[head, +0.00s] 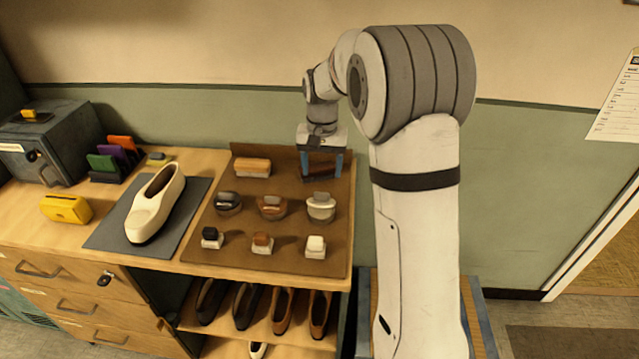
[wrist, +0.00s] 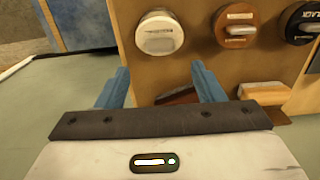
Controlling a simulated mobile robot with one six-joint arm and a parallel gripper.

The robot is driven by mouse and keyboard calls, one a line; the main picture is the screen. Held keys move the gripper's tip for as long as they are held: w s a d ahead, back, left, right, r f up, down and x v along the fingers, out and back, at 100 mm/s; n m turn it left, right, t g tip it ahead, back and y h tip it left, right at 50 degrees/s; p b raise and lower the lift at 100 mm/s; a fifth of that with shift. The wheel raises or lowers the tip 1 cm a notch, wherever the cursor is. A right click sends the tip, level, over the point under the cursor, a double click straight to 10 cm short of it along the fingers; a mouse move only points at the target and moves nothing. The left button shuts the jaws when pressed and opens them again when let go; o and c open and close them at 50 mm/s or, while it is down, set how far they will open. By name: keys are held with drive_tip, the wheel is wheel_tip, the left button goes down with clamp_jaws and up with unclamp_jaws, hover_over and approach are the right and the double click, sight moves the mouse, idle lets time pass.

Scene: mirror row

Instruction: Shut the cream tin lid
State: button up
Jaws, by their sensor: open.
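The cream tin (head: 321,211) is the right one in a row of three tins on the brown board in the head view. It also shows at the top of the wrist view (wrist: 160,36), with a pale round face. I cannot tell clearly how far its lid stands open. My gripper (head: 321,168) is open above the back right of the board, behind the cream tin. In the wrist view my two blue fingers (wrist: 160,78) are apart with the tin beyond them. They are not touching it.
A dark red-brown brush (wrist: 178,96) lies near my fingers. A light wooden brush (head: 252,167) lies to its left. A brown tin (head: 271,207) and a black tin (head: 228,203) stand left of the cream tin. Small daubers, including a white-based one (head: 315,247), stand in front.

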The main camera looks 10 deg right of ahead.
sight(322, 193)
wheel_tip(322, 193, down, 8)
drive_tip(key=shift+r+p, duration=0.2)
drive_tip(key=shift+p, duration=0.25)
drive_tip(key=shift+c, duration=0.5)
